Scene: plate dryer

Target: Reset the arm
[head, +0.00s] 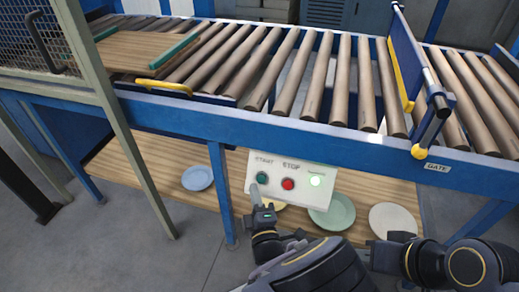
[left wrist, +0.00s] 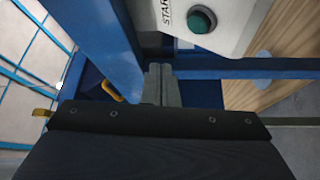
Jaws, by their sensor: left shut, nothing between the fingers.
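My left gripper (head: 254,188) is shut and empty. Its fingertips are in front of the left lower part of the white control box, just below the green START button (head: 262,178). In the left wrist view the closed fingers (left wrist: 161,75) point up beside the blue frame, and the START button (left wrist: 202,20) shows to their right. I cannot tell from the head view whether the fingertips touch the box. My right gripper (head: 370,254) is low at the right, in front of the lower shelf; its fingers are too small and dark to read.
Blue (head: 198,178), green (head: 333,212) and pale (head: 393,221) plates lie on the wooden lower shelf. The blue conveyor frame (head: 300,135) runs above. Open floor lies at front left.

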